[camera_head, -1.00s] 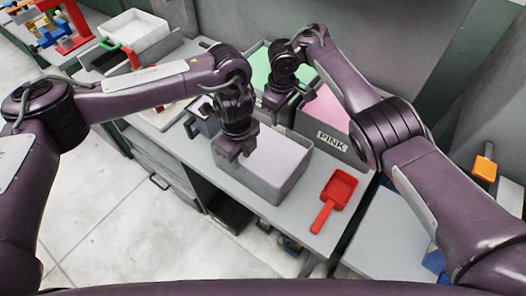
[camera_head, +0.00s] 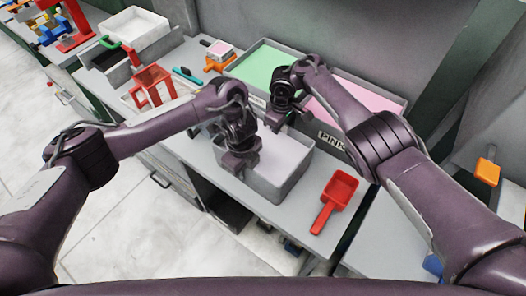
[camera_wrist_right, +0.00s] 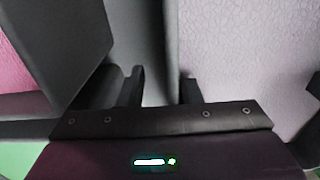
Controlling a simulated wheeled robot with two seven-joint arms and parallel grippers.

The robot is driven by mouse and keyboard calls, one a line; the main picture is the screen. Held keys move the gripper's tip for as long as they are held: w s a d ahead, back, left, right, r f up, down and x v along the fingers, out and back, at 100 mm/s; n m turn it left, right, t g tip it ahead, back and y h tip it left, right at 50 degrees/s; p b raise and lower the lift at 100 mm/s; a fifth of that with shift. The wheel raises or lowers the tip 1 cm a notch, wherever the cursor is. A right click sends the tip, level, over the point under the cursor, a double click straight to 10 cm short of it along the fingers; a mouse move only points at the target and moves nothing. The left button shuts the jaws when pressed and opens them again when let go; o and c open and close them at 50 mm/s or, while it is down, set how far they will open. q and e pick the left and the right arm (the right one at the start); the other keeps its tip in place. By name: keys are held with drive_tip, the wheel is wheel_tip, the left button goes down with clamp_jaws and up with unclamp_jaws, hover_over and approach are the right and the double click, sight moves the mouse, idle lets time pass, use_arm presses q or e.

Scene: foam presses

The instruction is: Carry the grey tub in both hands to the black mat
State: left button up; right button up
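The grey tub (camera_head: 272,190), filled with something pale lilac, stands on the grey bench in the head view. My left gripper (camera_head: 236,164) is at the tub's left end, low by the rim; its fingertips are too unclear to tell open from shut. My right gripper is at the tub's far side, mostly hidden behind its own wrist in the head view. In the right wrist view its two fingers (camera_wrist_right: 161,88) are apart, with the tub's grey wall (camera_wrist_right: 172,50) running between them and the lilac fill to the right.
A green-filled bin (camera_head: 262,65) and a pink-filled bin labelled PINK (camera_head: 333,142) stand close behind the tub. A red scoop (camera_head: 335,196) lies right of it. A red frame (camera_head: 152,86) and a white tray (camera_head: 135,30) are at the back left.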

use_arm(q)
clamp_jaws()
use_arm(e)
clamp_jaws()
use_arm(q)
drive_tip(key=shift+w+r, duration=0.1)
drive_tip(key=shift+r, duration=0.05)
use_arm(e)
drive_tip(key=shift+r, duration=0.15)
